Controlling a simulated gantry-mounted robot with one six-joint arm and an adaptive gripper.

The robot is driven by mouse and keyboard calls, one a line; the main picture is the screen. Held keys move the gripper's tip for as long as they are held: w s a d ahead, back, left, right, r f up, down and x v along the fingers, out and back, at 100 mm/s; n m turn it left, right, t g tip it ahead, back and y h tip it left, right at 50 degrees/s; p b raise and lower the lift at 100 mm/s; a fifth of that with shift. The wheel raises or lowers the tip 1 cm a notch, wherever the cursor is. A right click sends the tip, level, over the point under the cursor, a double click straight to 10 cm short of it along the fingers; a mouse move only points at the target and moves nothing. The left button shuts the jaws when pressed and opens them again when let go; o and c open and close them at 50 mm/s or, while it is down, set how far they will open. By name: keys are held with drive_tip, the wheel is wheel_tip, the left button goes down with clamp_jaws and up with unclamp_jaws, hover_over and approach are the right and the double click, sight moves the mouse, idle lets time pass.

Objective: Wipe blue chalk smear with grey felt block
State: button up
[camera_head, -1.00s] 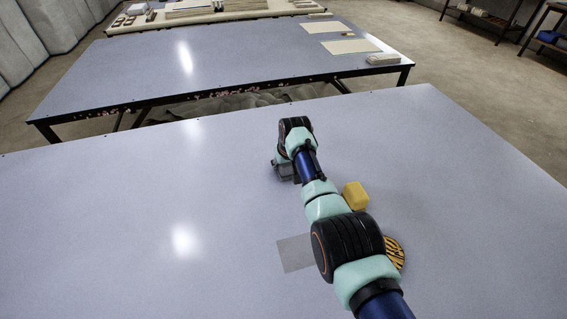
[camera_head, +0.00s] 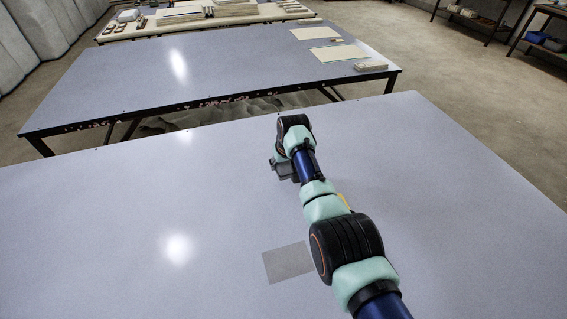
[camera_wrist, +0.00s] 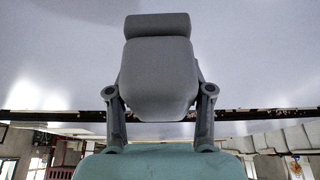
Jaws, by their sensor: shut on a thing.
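My gripper (camera_head: 279,163) is low over the near table, at the far end of my arm. In the wrist view its two grey fingers (camera_wrist: 160,98) stand on either side of a grey block-like body, which I take to be the grey felt block (camera_wrist: 160,75). The gripper is shut on it. A narrower grey slab shows at its top edge. I cannot tell whether the block touches the table. I see no blue chalk smear; my arm hides part of the table.
The near table (camera_head: 120,220) is wide and clear at left and right. A flat grey square (camera_head: 288,262) lies left of my arm. A second table (camera_head: 220,70) stands beyond a gap.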

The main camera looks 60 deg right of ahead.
drive_tip(key=shift+r+p, duration=0.95)
drive_tip(key=shift+r, duration=0.45)
